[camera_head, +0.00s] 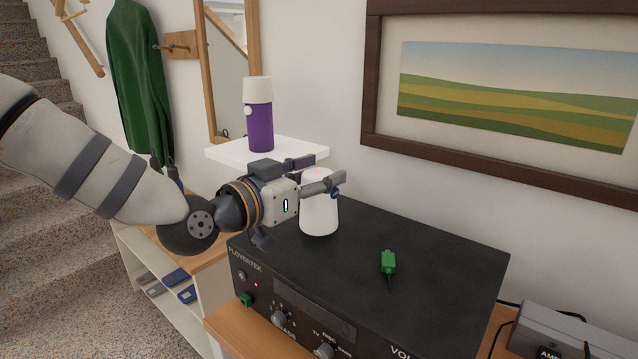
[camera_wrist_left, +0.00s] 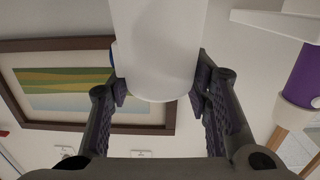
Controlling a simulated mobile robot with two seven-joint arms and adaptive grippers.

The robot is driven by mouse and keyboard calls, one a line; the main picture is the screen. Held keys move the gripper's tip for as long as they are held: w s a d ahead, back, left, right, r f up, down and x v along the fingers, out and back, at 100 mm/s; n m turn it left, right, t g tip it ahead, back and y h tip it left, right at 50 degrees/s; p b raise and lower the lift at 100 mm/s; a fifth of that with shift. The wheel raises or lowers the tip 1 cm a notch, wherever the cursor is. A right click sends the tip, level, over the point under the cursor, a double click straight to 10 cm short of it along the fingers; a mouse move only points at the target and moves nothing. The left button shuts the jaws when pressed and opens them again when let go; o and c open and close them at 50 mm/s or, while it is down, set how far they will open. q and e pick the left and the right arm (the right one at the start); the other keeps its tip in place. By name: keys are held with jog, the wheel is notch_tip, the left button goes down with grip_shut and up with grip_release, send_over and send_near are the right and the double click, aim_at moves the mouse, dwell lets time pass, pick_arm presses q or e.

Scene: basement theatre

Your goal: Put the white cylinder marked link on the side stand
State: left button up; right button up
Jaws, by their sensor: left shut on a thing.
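The white cylinder (camera_head: 319,213) stands upright at the back left of the black receiver in the head view, its base at or just above the top; I cannot tell if they touch. My left gripper (camera_head: 322,182) is shut on its upper part, coming from the left. In the left wrist view the white cylinder (camera_wrist_left: 160,50) sits between both finger pads of my left gripper (camera_wrist_left: 160,85). The marking on it is not readable. A white wall shelf (camera_head: 225,151), possibly the side stand, is behind and left of the gripper. My right gripper is not in view.
A purple flask (camera_head: 260,125) with a white cap stands on the shelf. The black receiver (camera_head: 430,250) carries a green plug (camera_head: 388,262). A grey box (camera_head: 575,335) is at the lower right. A framed picture (camera_head: 515,95) hangs behind. A green jacket (camera_head: 137,80) hangs at left.

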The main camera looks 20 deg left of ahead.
pick_arm(q)
jog(key=shift+f, duration=0.8)
jog(key=shift+r, duration=0.25)
jog(key=o, duration=0.8)
jog(key=shift+f, duration=0.25)
jog(key=o, duration=0.5)
